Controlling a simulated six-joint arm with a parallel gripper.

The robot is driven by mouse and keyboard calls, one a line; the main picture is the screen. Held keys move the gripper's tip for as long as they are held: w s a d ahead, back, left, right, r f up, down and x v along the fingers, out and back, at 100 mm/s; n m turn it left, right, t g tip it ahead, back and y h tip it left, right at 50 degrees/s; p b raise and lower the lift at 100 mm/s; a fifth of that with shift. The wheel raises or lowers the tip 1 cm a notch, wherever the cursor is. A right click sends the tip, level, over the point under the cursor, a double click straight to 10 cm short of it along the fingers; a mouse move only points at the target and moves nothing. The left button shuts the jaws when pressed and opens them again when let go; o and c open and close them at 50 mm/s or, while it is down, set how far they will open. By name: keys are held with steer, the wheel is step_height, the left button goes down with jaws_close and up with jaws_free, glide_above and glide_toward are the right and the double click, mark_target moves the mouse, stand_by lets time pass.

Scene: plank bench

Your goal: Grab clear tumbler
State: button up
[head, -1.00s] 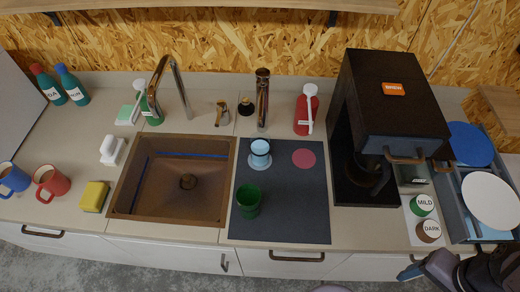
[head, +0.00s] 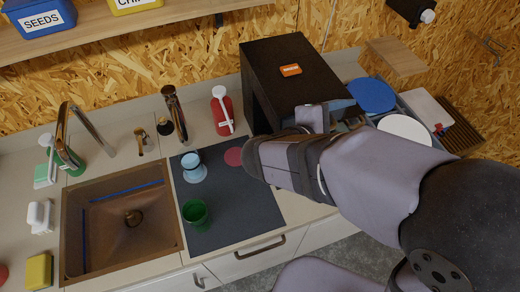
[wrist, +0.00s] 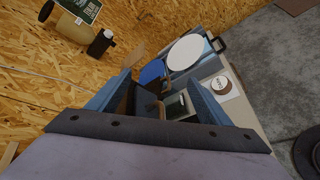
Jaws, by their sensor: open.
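No plainly colourless tumbler stands out in either view. In the head view a pale blue cup-like vessel (head: 191,166) with a wider base stands on the dark mat (head: 235,205). A green see-through tumbler (head: 195,213) stands upright on the mat, nearer the front. My gripper shows in the wrist view (wrist: 165,92) with its two blue fingers apart and nothing visibly held. In the head view my gripper (head: 343,113) is partly hidden by my arm, in front of the coffee machine and well right of both vessels.
The black coffee machine (head: 290,90) stands right of the mat. A sink (head: 125,225) with a tall tap lies left. A red bottle (head: 222,112) stands behind the mat. A rack with a blue plate (head: 372,95) and white plate (head: 405,130) is at right.

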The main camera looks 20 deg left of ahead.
mark_target(188, 158)
steer(key=s+a+r+n+t+y, duration=0.2)
steer(key=s+a+n+y, duration=0.1)
steer(key=a, duration=0.5)
steer(key=s+a+r+n+t+y+b, duration=0.1)
steer(key=s+a+r+n+t+y, duration=0.15)
steer(key=a, duration=0.45)
steer(key=s+a+r+n+t+y, duration=0.2)
steer(key=s+a+r+n+y, duration=0.15)
steer(key=a, duration=0.45)
steer(key=s+a+f+n+g+y+b, duration=0.1)
steer(key=s+a+f+n+g+b, duration=0.1)
steer(key=f, duration=0.6)
steer(key=s+a+f+n+g+y+b, duration=0.2)
steer(key=a+f+n+b, duration=0.3)
steer(key=f, duration=0.4)
steer(key=s+a+f+n+g+y+b, duration=0.1)
steer(key=s+a+f+n+g+b, duration=0.2)
steer(key=f+n, duration=0.4)
steer(key=shift+s+a+f+n+b, duration=0.15)
steer(key=shift+s+a+f+b, duration=0.2)
steer(key=shift+a+f, duration=0.2)
steer(key=shift+s+a+f+n+b, duration=0.2)
steer(key=shift+s+a+f, duration=0.2)
steer(key=shift+a, duration=0.25)
steer(key=shift+p+x, duration=0.85)
steer(key=shift+x, duration=2.05)
steer(key=shift+a, duration=0.15)
steer(key=shift+y, duration=0.3)
steer(key=shift+p+x, duration=1.1)
steer(key=shift+x, duration=1.6)
